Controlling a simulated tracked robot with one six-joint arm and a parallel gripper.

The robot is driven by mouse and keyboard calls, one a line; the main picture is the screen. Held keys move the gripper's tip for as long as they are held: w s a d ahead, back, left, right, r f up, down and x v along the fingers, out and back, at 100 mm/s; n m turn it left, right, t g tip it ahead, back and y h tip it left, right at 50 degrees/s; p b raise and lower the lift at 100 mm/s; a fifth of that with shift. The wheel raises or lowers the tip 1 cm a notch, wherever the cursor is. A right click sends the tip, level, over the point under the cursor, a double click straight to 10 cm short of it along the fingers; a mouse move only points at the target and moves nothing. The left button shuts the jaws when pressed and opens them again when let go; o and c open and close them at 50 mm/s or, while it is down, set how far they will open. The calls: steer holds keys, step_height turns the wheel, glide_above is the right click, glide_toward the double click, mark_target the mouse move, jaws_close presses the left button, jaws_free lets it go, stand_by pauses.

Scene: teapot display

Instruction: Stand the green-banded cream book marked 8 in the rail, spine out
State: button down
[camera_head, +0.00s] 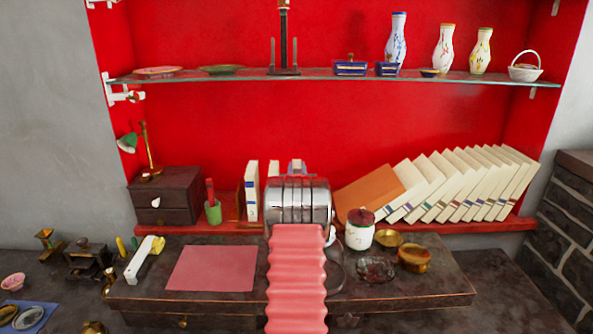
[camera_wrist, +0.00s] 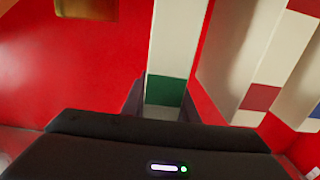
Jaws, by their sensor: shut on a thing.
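The green-banded cream book (camera_wrist: 176,55) stands between the dark fingers of my gripper (camera_wrist: 164,102) in the wrist view. The gripper is shut on it near the green band, with the cream spine facing the camera. No number 8 can be read. In the head view my silver wrist hides the fingers and most of what is behind it; only cream tops (camera_head: 273,168) show above it, and I cannot tell which is the held book. No separate rail can be made out; books stand along the low red ledge (camera_head: 450,228).
A row of cream books (camera_head: 470,182) leans on the ledge at right, beside an orange board (camera_head: 368,192). One cream book (camera_head: 251,190) stands upright left of my wrist. A white jar (camera_head: 360,232) and brass bowls (camera_head: 413,258) stand close right on the table. A glass shelf (camera_head: 330,77) runs above.

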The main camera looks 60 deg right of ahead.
steer(key=shift+f, duration=0.1)
stand_by(0.3)
steer(key=c, duration=1.4)
jaws_free()
steer(key=shift+f, duration=0.15)
steer(key=shift+a, duration=0.1)
steer(key=shift+s+a, duration=0.3)
steer(key=shift+a, duration=0.2)
steer(key=v, duration=1)
steer(key=shift+s+a, duration=0.15)
steer(key=shift+a, duration=0.15)
